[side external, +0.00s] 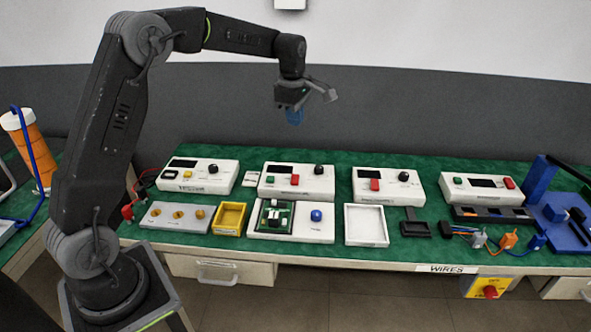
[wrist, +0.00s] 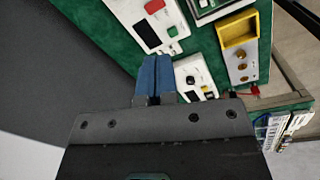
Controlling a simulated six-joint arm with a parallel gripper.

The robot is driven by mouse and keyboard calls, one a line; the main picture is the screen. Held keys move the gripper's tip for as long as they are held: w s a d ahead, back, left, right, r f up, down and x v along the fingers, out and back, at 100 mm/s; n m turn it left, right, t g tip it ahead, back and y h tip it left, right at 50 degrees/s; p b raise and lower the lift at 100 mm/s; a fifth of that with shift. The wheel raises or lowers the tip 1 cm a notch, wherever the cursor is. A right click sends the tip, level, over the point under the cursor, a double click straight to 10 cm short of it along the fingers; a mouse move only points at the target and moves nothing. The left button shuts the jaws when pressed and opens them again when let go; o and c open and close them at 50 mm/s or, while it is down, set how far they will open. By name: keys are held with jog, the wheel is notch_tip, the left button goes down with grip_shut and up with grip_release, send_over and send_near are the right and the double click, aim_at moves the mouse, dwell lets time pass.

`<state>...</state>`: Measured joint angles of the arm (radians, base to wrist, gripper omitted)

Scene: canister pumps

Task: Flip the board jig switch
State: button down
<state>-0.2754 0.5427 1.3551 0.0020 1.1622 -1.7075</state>
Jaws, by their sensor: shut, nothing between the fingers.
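The board jig (side external: 290,235) is a white box in the front row of the bench, near the middle. A green circuit board (side external: 284,214) sits on its left half, and a round blue knob or button (side external: 316,215) is on its right half. Which part is the switch is too small to tell. My gripper (side external: 293,118) is high above the back of the bench, behind and clear of the jig. Its blue fingers are shut together and empty, as the wrist view (wrist: 153,78) also shows. Part of the jig (wrist: 208,9) is cut off at the top there.
White instrument boxes (side external: 297,182) line the back row. A yellow tray (side external: 230,218) is left of the jig, and a white tray (side external: 366,225) is right of it. A grey box with brass knobs (side external: 178,217) is farther left. The air above the bench is free.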

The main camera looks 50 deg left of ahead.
aim_at(295, 176)
jog(key=w+a+f+n+g, duration=0.1)
jog(key=w+a+f+n, duration=0.2)
jog(key=f, duration=0.3)
jog(key=shift+w+a+n, duration=0.2)
jog(key=shift+a+n, duration=0.25)
jog(key=shift+n, duration=0.15)
jog(key=shift+f, duration=0.15)
notch_tip(295, 176, down, 14)
jog(key=shift+r, duration=0.1)
